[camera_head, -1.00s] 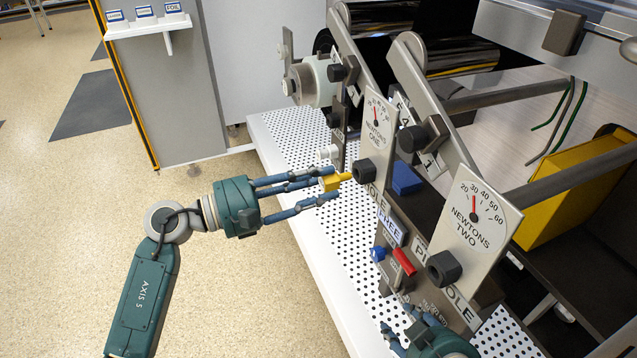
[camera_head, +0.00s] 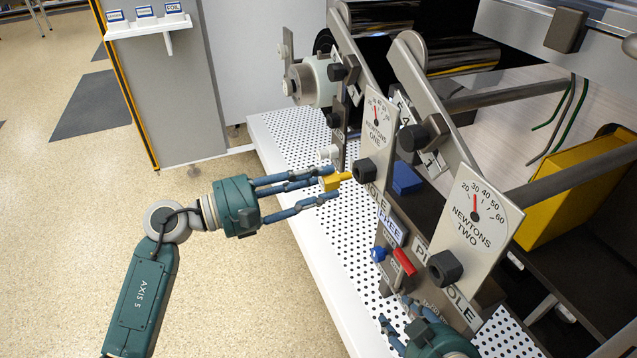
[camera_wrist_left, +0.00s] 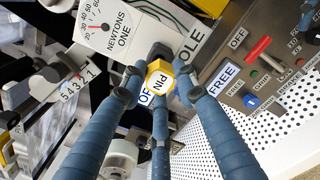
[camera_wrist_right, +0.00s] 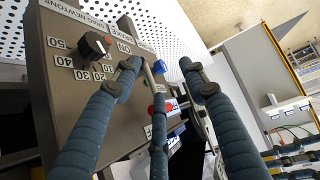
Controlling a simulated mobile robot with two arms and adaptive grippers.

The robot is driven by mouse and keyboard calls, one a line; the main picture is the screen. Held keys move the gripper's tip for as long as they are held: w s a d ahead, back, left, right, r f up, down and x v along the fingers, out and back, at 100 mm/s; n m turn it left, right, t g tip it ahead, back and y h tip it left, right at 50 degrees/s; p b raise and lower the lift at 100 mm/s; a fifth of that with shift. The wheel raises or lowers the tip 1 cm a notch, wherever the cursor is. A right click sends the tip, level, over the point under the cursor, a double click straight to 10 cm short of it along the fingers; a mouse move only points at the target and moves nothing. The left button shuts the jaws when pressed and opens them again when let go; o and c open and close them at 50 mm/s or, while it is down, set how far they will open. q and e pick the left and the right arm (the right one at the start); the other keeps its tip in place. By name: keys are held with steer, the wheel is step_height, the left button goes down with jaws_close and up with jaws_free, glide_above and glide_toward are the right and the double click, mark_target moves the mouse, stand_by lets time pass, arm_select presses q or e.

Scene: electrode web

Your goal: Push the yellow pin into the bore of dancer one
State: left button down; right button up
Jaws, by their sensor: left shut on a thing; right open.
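My left gripper (camera_head: 322,186) is shut on the yellow pin (camera_head: 334,181), pointing it at the dark block with the bore of dancer one (camera_head: 366,171), below the NEWTONS ONE dial (camera_head: 377,122). The pin's narrow end is at or just short of the block; I cannot tell whether it has entered. In the left wrist view, the pin's head marked PIN (camera_wrist_left: 160,84) covers the bore, with the dark block (camera_wrist_left: 160,50) behind it. My right gripper (camera_head: 396,318) is open at the bottom of the head view. In its wrist view, its fingers (camera_wrist_right: 158,72) spread before a control box.
Dancer two's dark block (camera_head: 444,267) stands to the right. A yellow bin (camera_head: 575,190) is further right. Floor left is clear.

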mark_target(338, 175)
steer(key=shift+w+a+r+t, duration=0.2)
steer(key=shift+w+r+t, duration=0.2)
steer(key=shift+w+r, duration=0.2)
steer(key=shift+f, duration=0.1)
arm_select(q)
steer(key=shift+d, duration=0.15)
steer(key=shift+w+d, duration=0.2)
steer(key=shift+d, duration=0.1)
arm_select(e)
steer(key=shift+w+a+r, duration=0.15)
steer(key=shift+w+r, duration=0.05)
steer(key=shift+r, duration=0.05)
arm_select(q)
steer(key=shift+d, duration=0.1)
arm_select(e)
steer(key=shift+w+r, duration=0.1)
arm_select(q)
steer(key=shift+b+x, duration=0.35)
steer(key=shift+x, duration=0.45)
arm_select(e)
steer(key=shift+w+a+r+t, duration=0.25)
steer(key=shift+w+r+t, duration=0.2)
steer(key=shift+r+t, duration=0.1)
steer(key=shift+r, duration=0.1)
